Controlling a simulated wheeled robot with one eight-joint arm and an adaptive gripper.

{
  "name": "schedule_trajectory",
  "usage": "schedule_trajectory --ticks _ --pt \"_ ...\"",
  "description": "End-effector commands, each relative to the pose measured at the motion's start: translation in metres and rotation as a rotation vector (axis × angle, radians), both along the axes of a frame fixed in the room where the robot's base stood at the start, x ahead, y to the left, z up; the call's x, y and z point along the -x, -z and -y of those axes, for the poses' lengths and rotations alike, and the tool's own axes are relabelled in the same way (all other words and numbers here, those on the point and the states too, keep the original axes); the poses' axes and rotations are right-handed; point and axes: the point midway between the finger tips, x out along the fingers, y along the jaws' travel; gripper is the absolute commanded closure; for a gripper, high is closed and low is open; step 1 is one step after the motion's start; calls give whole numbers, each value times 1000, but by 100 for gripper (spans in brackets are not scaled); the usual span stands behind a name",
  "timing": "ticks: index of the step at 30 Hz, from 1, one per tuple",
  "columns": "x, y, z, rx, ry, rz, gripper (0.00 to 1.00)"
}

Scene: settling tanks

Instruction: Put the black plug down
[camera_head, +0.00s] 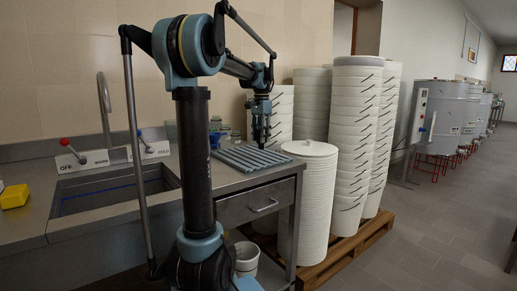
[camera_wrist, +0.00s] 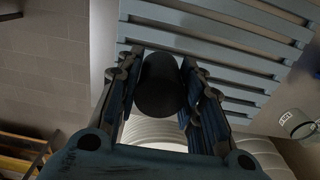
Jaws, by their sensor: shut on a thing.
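The black plug (camera_wrist: 161,88) is a dark, rounded piece held between the two fingers in the wrist view. My gripper (camera_wrist: 159,72) is shut on it, with one finger on each side. In the head view my gripper (camera_head: 261,141) points down over the grey-blue slatted rack (camera_head: 247,159) at the right end of the steel counter. The plug cannot be made out clearly there. The slatted rack also shows behind the plug in the wrist view (camera_wrist: 225,47). I cannot tell whether the plug touches it.
A sink (camera_head: 110,191) with a tap and levers lies left in the counter, with a yellow block (camera_head: 14,196) beside it. Tall stacks of white tubs (camera_head: 354,130) stand on a pallet right of the counter. A clear jar (camera_wrist: 298,124) shows at the wrist view's right.

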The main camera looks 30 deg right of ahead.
Motion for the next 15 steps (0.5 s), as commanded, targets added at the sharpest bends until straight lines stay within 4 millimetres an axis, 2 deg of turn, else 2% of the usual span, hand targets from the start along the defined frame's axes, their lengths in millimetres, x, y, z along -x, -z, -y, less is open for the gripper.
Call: schedule_trajectory --ticks 5,12,15 --pt "0 10 0 0 0 0 89" --pt "0 41 0 0 0 0 89" --pt "0 45 0 0 0 0 89"
